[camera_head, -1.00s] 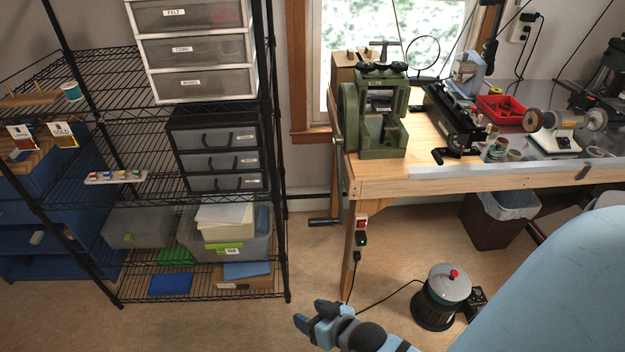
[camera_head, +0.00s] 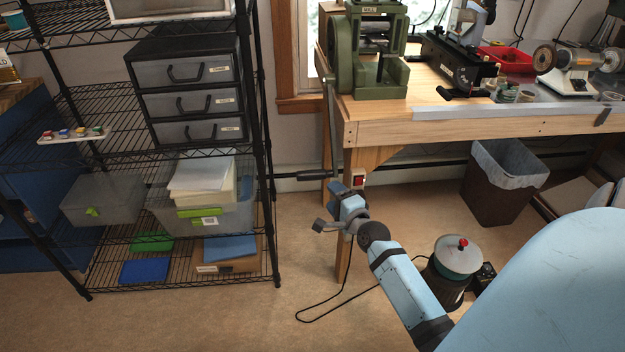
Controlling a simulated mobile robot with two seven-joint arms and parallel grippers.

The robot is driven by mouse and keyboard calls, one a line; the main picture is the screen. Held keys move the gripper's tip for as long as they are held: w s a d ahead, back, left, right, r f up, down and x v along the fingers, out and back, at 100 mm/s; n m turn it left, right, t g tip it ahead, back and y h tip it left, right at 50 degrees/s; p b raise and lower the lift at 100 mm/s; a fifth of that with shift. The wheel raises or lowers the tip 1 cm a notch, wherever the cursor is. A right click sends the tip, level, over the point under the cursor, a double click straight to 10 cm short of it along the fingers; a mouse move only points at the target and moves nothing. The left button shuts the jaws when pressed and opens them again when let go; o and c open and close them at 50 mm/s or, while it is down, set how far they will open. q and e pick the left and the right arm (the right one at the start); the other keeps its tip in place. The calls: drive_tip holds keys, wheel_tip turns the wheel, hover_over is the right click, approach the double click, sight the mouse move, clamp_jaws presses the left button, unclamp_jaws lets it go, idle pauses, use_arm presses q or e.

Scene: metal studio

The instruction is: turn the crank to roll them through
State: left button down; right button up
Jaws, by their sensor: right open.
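The green rolling mill (camera_head: 376,77) stands on the left end of the wooden bench, its top cut off by the frame edge. Its crank hangs down at the mill's left side, beyond the bench end. The dark crank handle (camera_head: 311,176) points left at the bottom of the crank arm. My right gripper (camera_head: 327,207) is open and empty, just below the handle in the picture. A gap shows between them. No pieces to be rolled can be made out at the rollers. My left gripper is out of view.
The bench (camera_head: 395,132) has a wooden leg behind my right gripper. A black wire shelf (camera_head: 180,260) with drawers and bins stands to the left. A pot-like machine (camera_head: 454,262) with a red knob and a waste bin (camera_head: 503,185) stand on the floor at right. A cable lies on the floor.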

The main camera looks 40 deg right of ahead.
sight(315, 178)
drive_tip(key=b+x, duration=0.2)
drive_tip(key=x, duration=0.9)
drive_tip(key=shift+w+d, duration=0.1)
drive_tip(key=shift+w, duration=0.35)
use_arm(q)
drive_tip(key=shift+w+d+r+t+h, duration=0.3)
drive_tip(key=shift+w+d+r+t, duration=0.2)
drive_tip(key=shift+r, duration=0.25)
use_arm(e)
clamp_jaws()
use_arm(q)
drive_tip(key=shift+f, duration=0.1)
use_arm(e)
drive_tip(key=shift+r, duration=0.1)
